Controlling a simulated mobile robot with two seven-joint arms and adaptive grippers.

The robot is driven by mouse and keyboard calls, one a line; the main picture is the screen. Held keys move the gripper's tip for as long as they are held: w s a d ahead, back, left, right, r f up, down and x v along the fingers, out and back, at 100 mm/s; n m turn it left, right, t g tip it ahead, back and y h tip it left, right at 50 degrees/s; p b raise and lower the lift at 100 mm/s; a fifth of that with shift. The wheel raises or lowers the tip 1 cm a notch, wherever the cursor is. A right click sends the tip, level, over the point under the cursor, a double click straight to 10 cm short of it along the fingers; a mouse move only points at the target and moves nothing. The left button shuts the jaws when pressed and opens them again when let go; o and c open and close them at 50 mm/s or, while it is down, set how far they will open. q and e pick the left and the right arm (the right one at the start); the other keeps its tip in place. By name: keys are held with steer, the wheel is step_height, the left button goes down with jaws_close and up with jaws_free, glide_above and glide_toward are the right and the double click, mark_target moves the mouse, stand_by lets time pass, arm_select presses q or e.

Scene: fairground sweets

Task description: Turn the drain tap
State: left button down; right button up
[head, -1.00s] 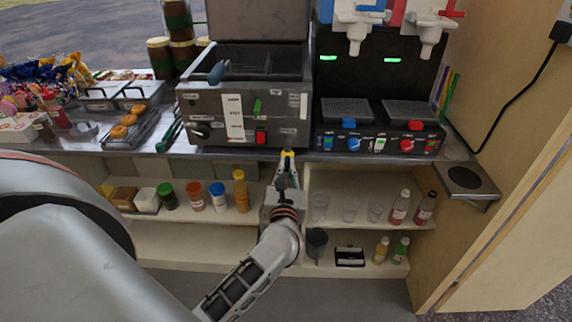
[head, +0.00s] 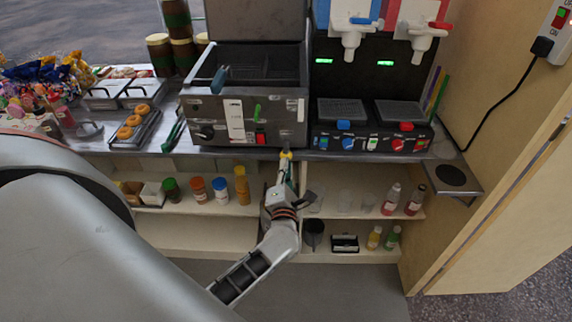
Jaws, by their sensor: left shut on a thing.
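The steel fryer (head: 218,108) stands on the counter in the head view. The drain tap (head: 286,155), with a small yellow part showing, is at the lower front of the fryer, right of centre, by the counter edge. My left gripper (head: 285,168) reaches up to it from below and is shut on it. The fingers hide much of the tap, so its exact angle is hard to tell. My right gripper is not in view.
A slush machine (head: 370,125) stands right of the fryer. Below the counter, shelves hold sauce bottles (head: 241,186) left of my wrist, and cups and syrup bottles (head: 390,199) to the right. A doughnut tray (head: 135,127) lies left of the fryer.

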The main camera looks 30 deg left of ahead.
arm_select(q)
steer(key=m, duration=0.5)
steer(key=shift+f+m, duration=0.1)
steer(key=shift+m, duration=0.3)
stand_by(0.4)
steer(key=c, duration=2.2)
jaws_free()
steer(key=shift+o, duration=0.2)
steer(key=v, duration=1.2)
